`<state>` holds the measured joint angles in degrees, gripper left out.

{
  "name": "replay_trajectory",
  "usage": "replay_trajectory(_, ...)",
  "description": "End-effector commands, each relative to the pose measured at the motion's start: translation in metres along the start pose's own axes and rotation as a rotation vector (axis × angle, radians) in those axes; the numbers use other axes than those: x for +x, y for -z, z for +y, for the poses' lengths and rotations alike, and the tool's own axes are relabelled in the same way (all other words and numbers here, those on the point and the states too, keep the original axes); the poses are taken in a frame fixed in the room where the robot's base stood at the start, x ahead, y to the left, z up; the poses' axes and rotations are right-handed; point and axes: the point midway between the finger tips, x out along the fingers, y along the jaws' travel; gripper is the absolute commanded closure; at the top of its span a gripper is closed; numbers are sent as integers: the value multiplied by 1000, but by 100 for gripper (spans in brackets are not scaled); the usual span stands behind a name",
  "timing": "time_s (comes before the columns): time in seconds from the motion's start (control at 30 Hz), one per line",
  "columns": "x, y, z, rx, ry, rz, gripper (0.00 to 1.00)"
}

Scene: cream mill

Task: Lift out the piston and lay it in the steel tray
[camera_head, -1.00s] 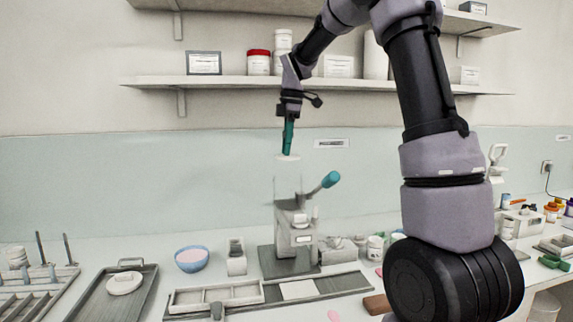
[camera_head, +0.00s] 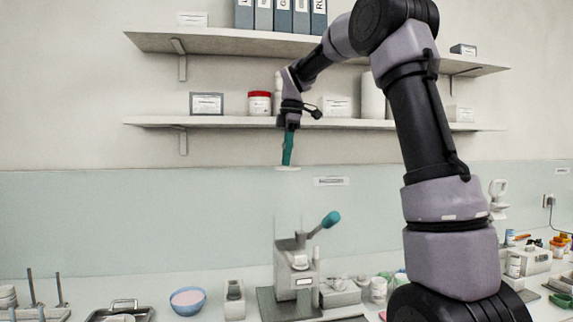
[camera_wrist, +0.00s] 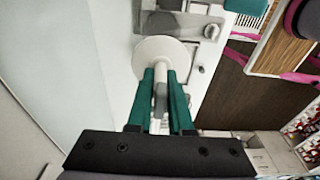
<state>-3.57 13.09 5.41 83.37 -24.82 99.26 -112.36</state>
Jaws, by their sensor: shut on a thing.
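The piston shows as a pale disc (camera_head: 287,168) below my gripper (camera_head: 288,160) in the head view. In the wrist view its white disc (camera_wrist: 152,56) and rod lie at the tips of my teal fingers (camera_wrist: 163,78), which are shut on the rod. The piston hangs in the air, well above the grey mill (camera_head: 296,270) with its teal-knobbed lever. The steel tray (camera_head: 146,312) with a handle is at the lower left of the head view, cut by the bottom edge. A pale round thing shows in it.
A blue bowl with pink contents (camera_head: 188,301) and a small grey block (camera_head: 234,300) stand between tray and mill. A rack with upright rods (camera_head: 45,300) is at far left. The lower shelf (camera_head: 225,122) with jars is behind my gripper.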

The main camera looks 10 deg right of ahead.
Motion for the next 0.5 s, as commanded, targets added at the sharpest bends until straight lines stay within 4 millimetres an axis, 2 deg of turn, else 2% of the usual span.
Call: replay_trajectory(0.5, -37, 4, 0, 1, -2, 1, 100)
